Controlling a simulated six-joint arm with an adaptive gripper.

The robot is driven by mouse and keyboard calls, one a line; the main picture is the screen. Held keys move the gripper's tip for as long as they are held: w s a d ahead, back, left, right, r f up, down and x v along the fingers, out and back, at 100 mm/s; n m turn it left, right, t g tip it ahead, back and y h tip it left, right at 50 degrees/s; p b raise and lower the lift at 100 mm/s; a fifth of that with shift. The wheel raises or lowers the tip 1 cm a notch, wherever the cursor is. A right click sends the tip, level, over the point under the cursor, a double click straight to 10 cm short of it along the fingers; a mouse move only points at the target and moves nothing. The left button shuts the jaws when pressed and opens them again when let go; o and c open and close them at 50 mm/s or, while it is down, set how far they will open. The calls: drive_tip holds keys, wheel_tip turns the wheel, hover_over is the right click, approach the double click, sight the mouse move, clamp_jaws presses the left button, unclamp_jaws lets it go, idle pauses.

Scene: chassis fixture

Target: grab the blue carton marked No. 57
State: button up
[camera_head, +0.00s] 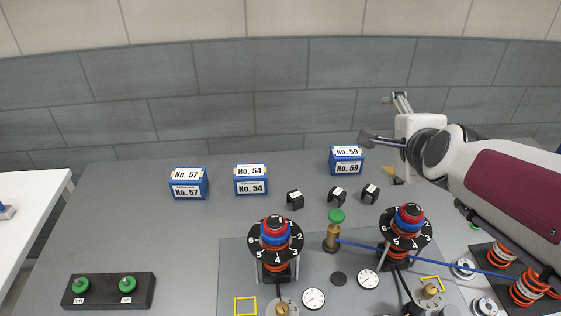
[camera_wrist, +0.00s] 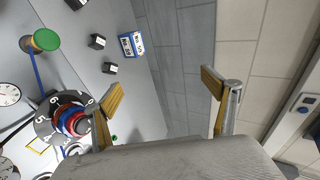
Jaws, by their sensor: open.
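The blue carton marked No. 57 (camera_head: 188,184) stands upright on the grey table at the left in the head view, with white labels on its top and front. It does not show clearly in the wrist view. My gripper (camera_head: 382,119) is open and empty, raised at the right, far from that carton. In the wrist view its two fingers (camera_wrist: 163,86) are spread wide with nothing between them. A blue carton marked No. 54 (camera_head: 251,180) stands just right of No. 57. A blue carton marked No. 59 (camera_head: 346,161) stands further right, near my gripper.
Several small black blocks (camera_head: 295,199) lie in front of the cartons. Dial posts (camera_head: 276,238), gauges and a green-topped brass post (camera_head: 332,232) stand on a plate nearer. A black base with green knobs (camera_head: 108,290) is at front left. The table left of No. 57 is clear.

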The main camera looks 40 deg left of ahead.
drive_tip(key=a+f+m+y, duration=0.2)
drive_tip(key=a+f+m, duration=0.15)
drive_tip(key=a, duration=1.25)
drive_tip(key=m+t+y, duration=0.2)
drive_tip(key=m+t, duration=0.1)
drive_tip(key=m, duration=0.8)
hover_over(189, 183)
drive_tip(key=w+d, duration=0.5)
drive_tip(key=w, duration=0.1)
wheel_tip(189, 183, down, 13)
drive_tip(key=s+a+f+m, duration=0.1)
drive_tip(key=s+f, duration=0.1)
drive_tip(key=s, duration=0.1)
drive_tip(key=s+a+f+m+t, duration=0.1)
drive_tip(key=s+f, duration=0.2)
drive_tip(key=s, duration=0.1)
drive_tip(key=s+a+f+m, duration=0.1)
drive_tip(key=s+f+m, duration=0.1)
drive_tip(key=s+f, duration=0.1)
drive_tip(key=shift+s+a+f, duration=0.1)
drive_tip(key=shift+s+a, duration=0.1)
drive_tip(key=shift+w+a, duration=0.1)
drive_tip(key=shift+w, duration=0.05)
drive_tip(key=shift+x, duration=1.15)
drive_tip(key=shift+w, duration=0.15)
